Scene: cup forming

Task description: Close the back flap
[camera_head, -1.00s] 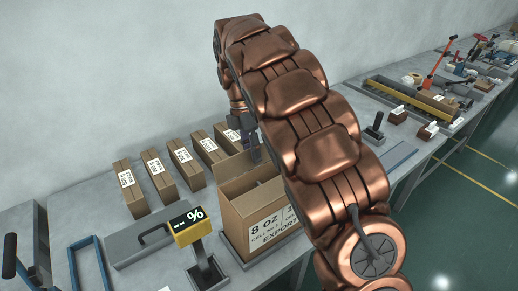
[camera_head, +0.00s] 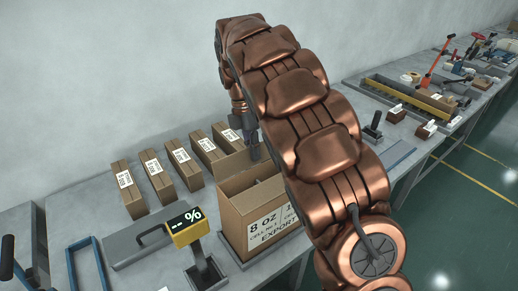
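An open cardboard box (camera_head: 258,215) with printed text on its front stands on a dark tray at the bench's front. Its back flap (camera_head: 232,168) stands up at the rear. My gripper (camera_head: 252,152) points down at the right part of the back flap, close to its upper edge. I cannot tell whether it touches the flap. My copper-coloured arm hides the box's right side and part of its opening. The fingers are small and dark, so their opening cannot be made out.
Several small labelled boxes (camera_head: 157,176) stand in a row behind and left. A yellow display (camera_head: 187,226) on a stand is left of the box. Tools and trays fill the bench at right.

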